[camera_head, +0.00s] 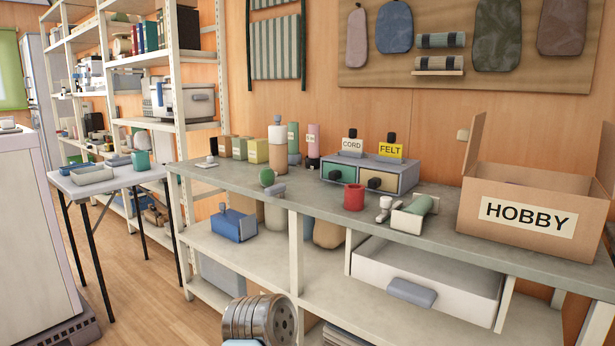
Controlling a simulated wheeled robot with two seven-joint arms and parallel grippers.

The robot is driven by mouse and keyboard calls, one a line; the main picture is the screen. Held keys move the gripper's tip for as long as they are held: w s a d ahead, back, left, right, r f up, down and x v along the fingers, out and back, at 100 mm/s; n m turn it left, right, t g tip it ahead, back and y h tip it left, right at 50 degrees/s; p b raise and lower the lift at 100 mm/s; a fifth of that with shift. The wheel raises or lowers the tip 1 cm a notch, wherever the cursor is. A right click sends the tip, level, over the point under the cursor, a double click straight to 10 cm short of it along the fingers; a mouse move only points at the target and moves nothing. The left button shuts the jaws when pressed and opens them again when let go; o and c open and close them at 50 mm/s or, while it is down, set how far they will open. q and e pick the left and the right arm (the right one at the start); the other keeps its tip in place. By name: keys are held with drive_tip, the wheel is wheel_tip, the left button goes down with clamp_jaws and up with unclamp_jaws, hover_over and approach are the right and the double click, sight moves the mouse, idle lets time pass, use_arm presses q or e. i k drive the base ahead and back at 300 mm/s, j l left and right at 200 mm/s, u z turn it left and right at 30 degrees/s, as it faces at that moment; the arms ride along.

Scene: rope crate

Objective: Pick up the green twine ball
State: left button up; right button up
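A small round green thing (267,177), which looks like the green twine ball, sits on the grey workbench top (330,206) near its front edge, left of the middle. A grey-blue object (275,190) lies just in front of it and may hide its lower part. Neither of my grippers shows in the head view.
Behind the ball stand a tan and white bottle (277,150) and several small boxes.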

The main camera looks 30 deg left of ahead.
sight(266, 175)
drive_tip(key=i+j+z, duration=0.1)
drive_tip(key=j+z, duration=0.25)
drive_tip(key=j, duration=0.65)
drive_tip(key=j+z, duration=0.35)
drive_tip(key=j, duration=0.6)
drive_tip(key=k, duration=0.05)
